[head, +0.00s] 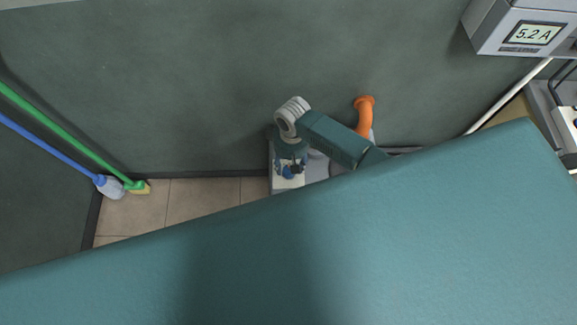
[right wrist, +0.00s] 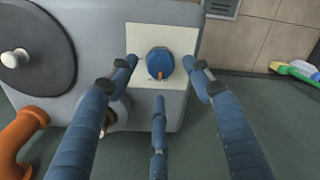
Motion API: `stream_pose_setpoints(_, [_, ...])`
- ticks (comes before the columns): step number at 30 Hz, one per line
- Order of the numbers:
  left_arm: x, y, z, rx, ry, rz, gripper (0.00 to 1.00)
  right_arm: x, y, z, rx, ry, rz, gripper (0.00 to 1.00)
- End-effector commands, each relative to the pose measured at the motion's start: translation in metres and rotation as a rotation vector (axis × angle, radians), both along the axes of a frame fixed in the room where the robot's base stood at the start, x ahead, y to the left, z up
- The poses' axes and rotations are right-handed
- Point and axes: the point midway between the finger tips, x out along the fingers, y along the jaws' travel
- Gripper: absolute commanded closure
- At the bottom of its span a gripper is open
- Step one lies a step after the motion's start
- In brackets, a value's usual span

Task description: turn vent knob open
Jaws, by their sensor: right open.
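The vent knob (right wrist: 160,62) is a round blue knob with a small orange mark on its lower edge. It sits on a pale square plate (right wrist: 182,40) on the face of a grey machine housing. My right gripper (right wrist: 161,82) is open, its blue fingers spread to the left, right and below the knob in the right wrist view. I cannot tell whether any finger touches it. In the head view my right gripper (head: 290,167) is over the pale plate by the wall, and the knob is not clear there. My left gripper is not in view.
An orange pipe (head: 364,115) rises right of my right gripper. The housing (right wrist: 90,30) carries a dark round cover with a white knob (right wrist: 15,58). A display box (head: 520,28) reads 5.2 A.

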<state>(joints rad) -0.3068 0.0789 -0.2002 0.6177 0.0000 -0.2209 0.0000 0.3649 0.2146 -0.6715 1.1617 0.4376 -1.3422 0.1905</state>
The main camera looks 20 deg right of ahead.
Motion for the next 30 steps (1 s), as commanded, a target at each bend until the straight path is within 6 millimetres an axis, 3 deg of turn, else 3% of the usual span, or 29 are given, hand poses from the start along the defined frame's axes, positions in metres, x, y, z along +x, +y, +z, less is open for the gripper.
stream_pose_setpoints(6, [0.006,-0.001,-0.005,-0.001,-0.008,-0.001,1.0,0.0,0.001,-0.029,0.0,0.0,0.001,0.5])
stream_pose_setpoints(17, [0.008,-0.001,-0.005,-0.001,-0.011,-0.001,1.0,0.0,0.002,-0.035,0.001,-0.002,0.001,0.5])
stream_pose_setpoints(19, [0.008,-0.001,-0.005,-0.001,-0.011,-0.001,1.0,0.0,0.002,-0.035,0.001,-0.002,0.001,0.58])
stream_pose_setpoints(24, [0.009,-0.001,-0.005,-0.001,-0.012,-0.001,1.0,0.0,0.002,-0.035,0.001,-0.002,0.001,0.92])
stream_pose_setpoints(30, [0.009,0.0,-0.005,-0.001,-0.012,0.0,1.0,0.0,0.002,-0.034,0.002,-0.001,-0.004,0.95])
